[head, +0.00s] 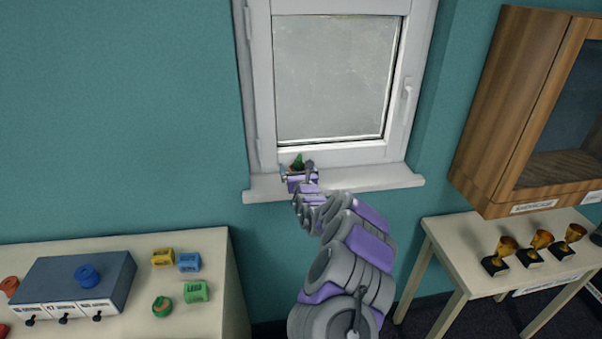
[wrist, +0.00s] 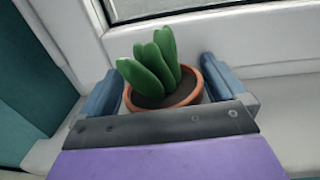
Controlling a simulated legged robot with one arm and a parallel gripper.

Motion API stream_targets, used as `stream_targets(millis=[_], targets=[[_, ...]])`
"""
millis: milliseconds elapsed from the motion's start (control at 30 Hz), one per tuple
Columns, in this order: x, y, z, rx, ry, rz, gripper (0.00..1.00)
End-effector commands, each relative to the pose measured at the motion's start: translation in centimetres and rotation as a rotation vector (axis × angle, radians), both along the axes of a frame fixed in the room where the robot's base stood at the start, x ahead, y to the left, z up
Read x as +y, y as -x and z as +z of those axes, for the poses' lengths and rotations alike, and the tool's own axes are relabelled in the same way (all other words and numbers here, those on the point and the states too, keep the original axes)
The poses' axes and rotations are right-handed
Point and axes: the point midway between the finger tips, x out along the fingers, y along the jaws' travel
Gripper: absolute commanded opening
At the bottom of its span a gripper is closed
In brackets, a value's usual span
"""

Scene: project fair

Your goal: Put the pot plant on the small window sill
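The pot plant (wrist: 160,85) has thick green leaves and dark soil in a terracotta pot. It stands between the two blue-grey fingers of my gripper (wrist: 163,92) in the wrist view. The fingers are spread, one on each side of the pot, with pale sill showing in narrow gaps beside it. The lower part of the pot is hidden behind the gripper's body. In the head view, the green plant (head: 297,162) shows small beyond my gripper (head: 297,172), at the left part of the white window sill (head: 375,180).
The closed window (head: 335,80) rises behind the sill. A table at the lower left bears a blue-grey box (head: 75,280) and coloured blocks (head: 195,292). A wooden cabinet (head: 505,110) hangs at the right, above a table with trophies (head: 535,248). The right part of the sill is clear.

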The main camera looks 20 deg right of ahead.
Motion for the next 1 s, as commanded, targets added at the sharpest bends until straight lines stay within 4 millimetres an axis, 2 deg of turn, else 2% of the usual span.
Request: stream_targets(millis=[233,600,1000], targets=[[-0.3,2.2,0.3,-0.003,-0.010,-0.004,0.98],[1.1,7.1,0.2,-0.001,-0.006,-0.004,0.98],[1.9,10.9,0.2,-0.002,-0.005,-0.003,0.98]])
